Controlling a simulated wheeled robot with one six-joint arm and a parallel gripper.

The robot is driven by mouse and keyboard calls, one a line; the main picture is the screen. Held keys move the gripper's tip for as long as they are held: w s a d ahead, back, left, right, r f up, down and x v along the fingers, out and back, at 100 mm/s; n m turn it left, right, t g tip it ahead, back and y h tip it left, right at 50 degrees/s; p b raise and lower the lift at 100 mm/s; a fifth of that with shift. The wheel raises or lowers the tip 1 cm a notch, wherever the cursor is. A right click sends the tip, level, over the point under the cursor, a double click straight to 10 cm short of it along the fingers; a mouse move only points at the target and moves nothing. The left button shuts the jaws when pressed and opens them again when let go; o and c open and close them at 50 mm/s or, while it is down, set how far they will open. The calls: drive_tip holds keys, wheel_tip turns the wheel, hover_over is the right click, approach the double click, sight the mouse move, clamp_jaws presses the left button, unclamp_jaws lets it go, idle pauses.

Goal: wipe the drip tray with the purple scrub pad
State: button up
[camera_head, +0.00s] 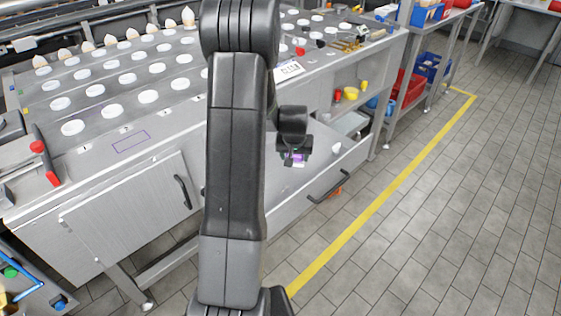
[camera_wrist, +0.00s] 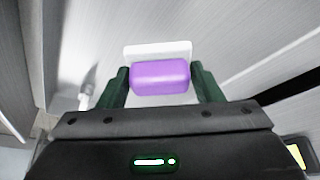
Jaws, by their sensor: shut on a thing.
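My gripper (camera_wrist: 160,85) is shut on the purple scrub pad (camera_wrist: 160,77), with a dark green finger at each side of it. The pad is a purple block with a white layer (camera_wrist: 158,50) along its far side. In the head view my gripper (camera_head: 294,157) is partly hidden by its own dark body, and a bit of the purple pad (camera_head: 299,157) shows below it. It is over the open drawer (camera_head: 318,178) at the counter's front. I cannot tell which surface is the drip tray, or whether the pad touches anything.
The drawer's dark handle (camera_head: 328,186) sticks out towards the aisle. A purple outlined rectangle (camera_head: 131,141) marks the counter top at left. White round discs (camera_head: 112,110) and egg-shaped things (camera_head: 110,40) fill the top behind. Red bins (camera_head: 408,88) stand on the right shelf. Tiled floor is clear.

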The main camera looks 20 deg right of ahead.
drive_tip(key=shift+r+p, duration=1.1)
drive_tip(key=shift+r, duration=1.25)
